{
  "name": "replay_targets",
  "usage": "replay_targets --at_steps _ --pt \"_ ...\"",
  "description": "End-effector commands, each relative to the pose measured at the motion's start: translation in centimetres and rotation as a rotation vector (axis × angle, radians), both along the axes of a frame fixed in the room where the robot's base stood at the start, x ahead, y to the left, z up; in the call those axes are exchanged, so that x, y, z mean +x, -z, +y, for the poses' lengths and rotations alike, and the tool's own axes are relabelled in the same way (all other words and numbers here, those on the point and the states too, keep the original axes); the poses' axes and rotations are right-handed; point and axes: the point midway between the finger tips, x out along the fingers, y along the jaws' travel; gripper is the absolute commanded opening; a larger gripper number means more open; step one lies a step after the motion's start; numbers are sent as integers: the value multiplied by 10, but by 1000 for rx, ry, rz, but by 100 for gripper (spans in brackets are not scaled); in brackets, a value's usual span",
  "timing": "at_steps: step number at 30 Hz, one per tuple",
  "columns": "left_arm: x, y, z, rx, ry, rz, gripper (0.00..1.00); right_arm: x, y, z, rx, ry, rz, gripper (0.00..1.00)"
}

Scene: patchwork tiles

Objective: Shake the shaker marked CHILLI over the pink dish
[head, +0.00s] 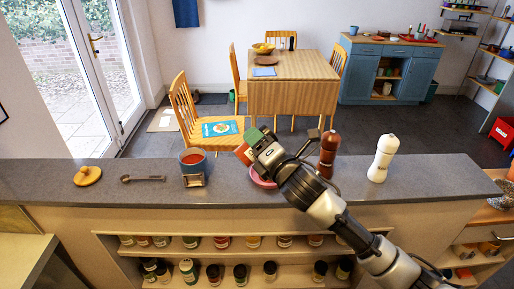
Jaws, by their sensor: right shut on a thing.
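My right gripper (261,145) comes in from the lower right and is shut on a small shaker (244,153) with an orange-red part and a green part. The shaker is tilted, with its red part low on the left. Its marking is too small to read. The pink dish (262,181) stands on the grey counter below the gripper, mostly hidden by my right arm. The shaker is above the counter, slightly left of the dish and apart from it. My left gripper is not in view.
On the counter (230,196) stand a blue pot with red contents (193,160), a small metal box (194,180), a measuring spoon (143,179), a wooden lid (88,176), a brown mill (328,153) and a white mill (382,158). Shelves below hold several jars.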

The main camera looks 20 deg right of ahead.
Motion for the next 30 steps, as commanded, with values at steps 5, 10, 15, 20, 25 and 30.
replay_targets --at_steps 5,10,15,20,25,30 --pt "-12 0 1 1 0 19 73 0 -2 0 -40 -1 -12 29" --pt "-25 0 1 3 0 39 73 0 -2 0 -40 -1 -12 29" --pt "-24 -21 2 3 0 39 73 0 -14 -1 -185 1 -45 29" --pt "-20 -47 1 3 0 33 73 0 -23 -1 -422 -1 -105 29" --pt "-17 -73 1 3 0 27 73 0 -30 -1 -647 -1 -161 29" --pt "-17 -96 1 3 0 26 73 0 -35 -1 -848 -1 -212 29"
